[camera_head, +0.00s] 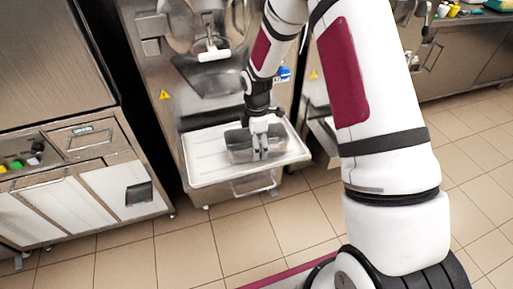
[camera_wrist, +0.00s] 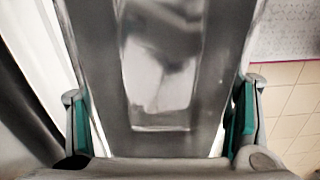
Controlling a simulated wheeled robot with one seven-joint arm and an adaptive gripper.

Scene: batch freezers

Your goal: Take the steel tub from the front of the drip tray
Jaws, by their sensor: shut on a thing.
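The steel tub (camera_head: 238,147) is a grey, oblong metal pan at the front of the drip tray (camera_head: 207,166), which is pale and shallow with a steel rim. My gripper (camera_head: 261,150) reaches down over the tub from above. In the wrist view my gripper (camera_wrist: 160,122) has its green-padded fingers on either side of the tub (camera_wrist: 105,75), shut on it. The tub looks level, and its shiny inside shows no contents. I cannot tell whether its bottom touches the tray, and my gripper hides part of its front side.
The batch freezer (camera_head: 165,110) rises behind the tray. A steel cabinet with white panels (camera_head: 105,185) stands to the left. My arm covers much of the right side. The tiled floor (camera_head: 190,250) in front is clear.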

